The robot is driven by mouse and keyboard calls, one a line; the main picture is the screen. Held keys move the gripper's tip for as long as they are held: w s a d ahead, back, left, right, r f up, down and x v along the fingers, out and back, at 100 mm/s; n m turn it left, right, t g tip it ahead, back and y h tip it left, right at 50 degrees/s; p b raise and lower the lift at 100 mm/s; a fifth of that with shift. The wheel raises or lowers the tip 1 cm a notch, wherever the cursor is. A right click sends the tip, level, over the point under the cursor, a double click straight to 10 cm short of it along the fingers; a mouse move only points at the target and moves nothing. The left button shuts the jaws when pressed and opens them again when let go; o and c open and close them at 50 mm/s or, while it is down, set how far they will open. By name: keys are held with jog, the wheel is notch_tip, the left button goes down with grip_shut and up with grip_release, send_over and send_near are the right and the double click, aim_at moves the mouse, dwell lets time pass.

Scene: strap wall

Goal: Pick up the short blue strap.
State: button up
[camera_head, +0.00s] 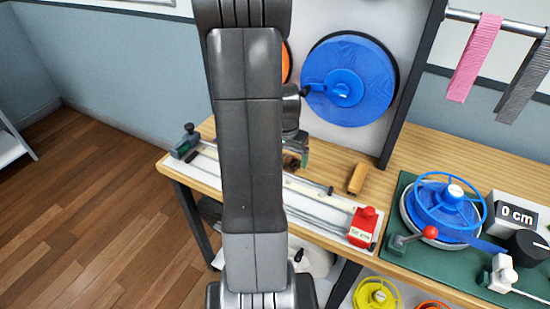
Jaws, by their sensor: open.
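I do not see a separate short blue strap; my arm hides part of the bench. Blue strap material (487,246) runs from a blue reel (447,207) on the green base at the right, towards a small white clamp. A large blue spool (350,82) hangs on the wall panel. My gripper (298,160) is partly hidden behind my arm, above the measuring track on the wooden bench; its jaws are open and I see nothing held.
A measuring track (318,210) crosses the bench, with a red block (363,227) at its right end. A wooden block (358,179) lies behind it. A pink strap (474,58) and a grey strap (524,82) hang from a rail. A display (516,214) reads 0 cm.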

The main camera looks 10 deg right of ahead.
jog(key=c, duration=1.2)
